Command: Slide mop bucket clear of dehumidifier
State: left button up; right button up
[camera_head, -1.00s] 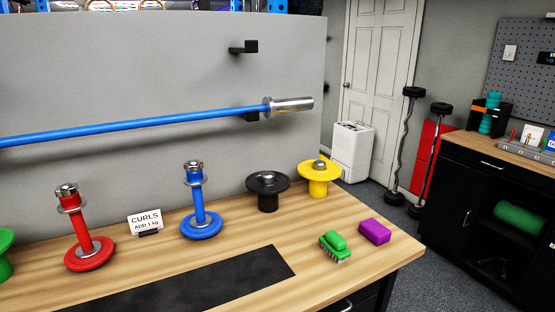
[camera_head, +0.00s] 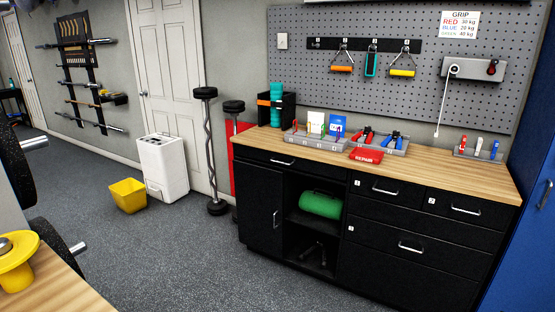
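The yellow mop bucket (camera_head: 128,195) stands on the dark floor at the left of the view, just in front and to the left of the dehumidifier. The dehumidifier (camera_head: 163,168) is a white upright box with dark slots on top, near the white door. The bucket's right side is close to the dehumidifier's lower left front. I cannot tell whether they touch. Neither of my grippers shows in this view.
A black cabinet with a wooden top (camera_head: 400,158) fills the right. Curl bars (camera_head: 212,150) lean by the door. A wooden bench corner (camera_head: 55,285) with a yellow spool (camera_head: 18,262) is at lower left. Open floor (camera_head: 185,245) lies between bench, bucket and cabinet.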

aim_at(130, 195)
jog(key=i+l+z, duration=0.25)
jog(key=i, duration=0.25)
jog(key=i+l+z, duration=0.1)
jog(key=i+z, duration=0.15)
jog(key=i, duration=0.25)
jog(key=i+j+u, duration=0.1)
jog(key=i+u, duration=0.75)
jog(key=i+l+u, duration=0.15)
jog(key=i+u, duration=0.15)
jog(key=u, duration=0.15)
jog(key=i+j+u, duration=0.15)
jog(key=i+u, duration=0.55)
jog(key=i, duration=0.15)
jog(key=i+u, duration=0.3)
jog(key=i+l+z, duration=0.1)
jog(key=i, duration=1)
jog(key=i+l+z, duration=0.1)
jog(key=i, duration=1)
jog(key=i+z, duration=0.15)
jog(key=z, duration=0.75)
